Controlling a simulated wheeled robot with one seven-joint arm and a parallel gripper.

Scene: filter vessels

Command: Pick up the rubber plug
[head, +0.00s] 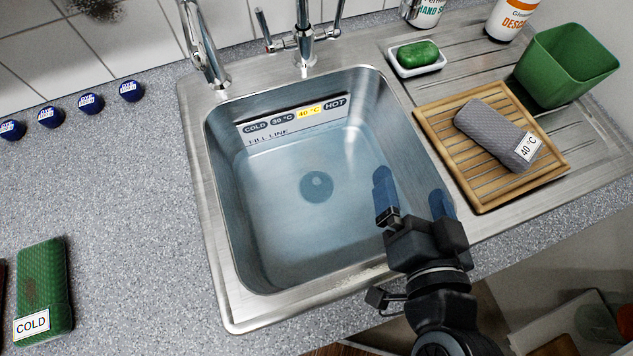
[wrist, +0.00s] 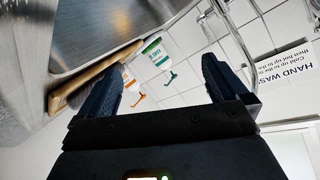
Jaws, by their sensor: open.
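A dark round disc (head: 316,186), seemingly the rubber plug, lies at the bottom of the steel sink (head: 220,240) under clear bluish water. I cannot tell plug from drain fitting through the water. My gripper (head: 412,192) is open and empty, its two blue fingers apart over the sink's right front side. It is to the right of the disc and apart from it. In the wrist view my gripper (wrist: 161,68) faces the tiled wall and bottles, with nothing between the fingers; the disc does not show there.
A wooden rack (head: 482,200) with a grey folded cloth (head: 490,130) marked 40 °C, a green bin (head: 565,65) and green soap (head: 418,54) stand right of the sink. The tap (head: 304,40) is behind. A green cloth (head: 43,285) marked COLD and several blue dye pots (head: 91,104) are left.

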